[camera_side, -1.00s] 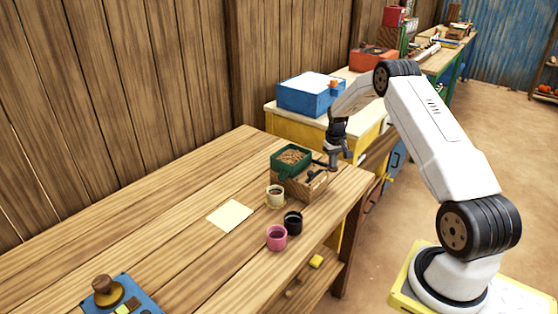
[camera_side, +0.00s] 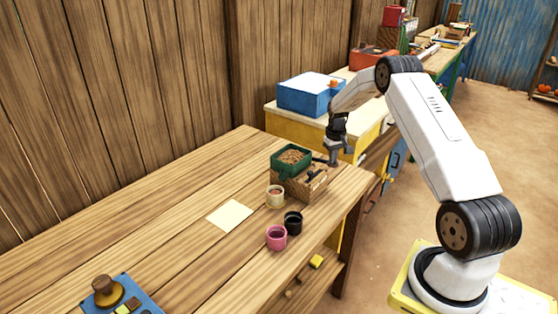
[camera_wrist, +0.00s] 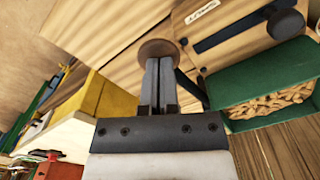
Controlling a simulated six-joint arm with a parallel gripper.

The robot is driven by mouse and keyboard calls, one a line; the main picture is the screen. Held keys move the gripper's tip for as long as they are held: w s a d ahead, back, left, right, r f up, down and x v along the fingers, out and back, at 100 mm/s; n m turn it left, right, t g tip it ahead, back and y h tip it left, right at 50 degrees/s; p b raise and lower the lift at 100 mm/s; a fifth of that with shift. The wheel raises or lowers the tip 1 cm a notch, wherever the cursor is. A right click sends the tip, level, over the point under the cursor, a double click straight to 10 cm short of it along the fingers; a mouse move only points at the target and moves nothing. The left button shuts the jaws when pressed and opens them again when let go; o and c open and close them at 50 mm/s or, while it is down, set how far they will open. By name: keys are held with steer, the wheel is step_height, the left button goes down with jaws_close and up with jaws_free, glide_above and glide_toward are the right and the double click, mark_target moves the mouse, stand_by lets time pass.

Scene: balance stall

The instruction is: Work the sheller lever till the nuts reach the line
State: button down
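The sheller is a wooden box (camera_side: 313,188) with a green hopper (camera_side: 291,161) full of tan nuts; the hopper also shows in the wrist view (camera_wrist: 265,85). A dark lever (camera_wrist: 190,88) runs from the sheller to a round brown knob (camera_wrist: 158,49). My gripper (camera_wrist: 160,62) has its fingers close together, with the tips at the knob, seemingly touching it; the knob is wider than both fingers. It also shows in the side view (camera_side: 335,162). A cream cup (camera_side: 275,197) stands at the sheller's front with something brownish inside; any line on it is too small to see.
A pink cup (camera_side: 276,238) and a black cup (camera_side: 293,222) stand near the cream cup. A pale sheet (camera_side: 230,216) lies to the left. A second dark bar with a round end (camera_wrist: 285,25) lies across the sheller. A blue box (camera_side: 308,95) stands behind.

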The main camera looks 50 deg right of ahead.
steer(key=shift+w+r, duration=0.15)
steer(key=shift+r, duration=1.1)
steer(key=shift+w+r, duration=0.1)
steer(key=shift+r, duration=1.1)
steer(key=shift+a, duration=0.2)
steer(key=s+a+r+n+t, duration=0.1)
steer(key=a+r+n, duration=0.15)
steer(key=a, duration=0.85)
steer(key=a+r+n, duration=0.1)
steer(key=a+r, duration=0.2)
steer(key=a, duration=0.8)
steer(key=s+a+n+t, duration=0.1)
steer(key=s+a+n, duration=0.1)
steer(key=s+a, duration=1.2)
steer(key=shift+s+a+r+t, duration=0.15)
steer(key=shift+a+r+t, duration=0.2)
steer(key=shift+a, duration=0.25)
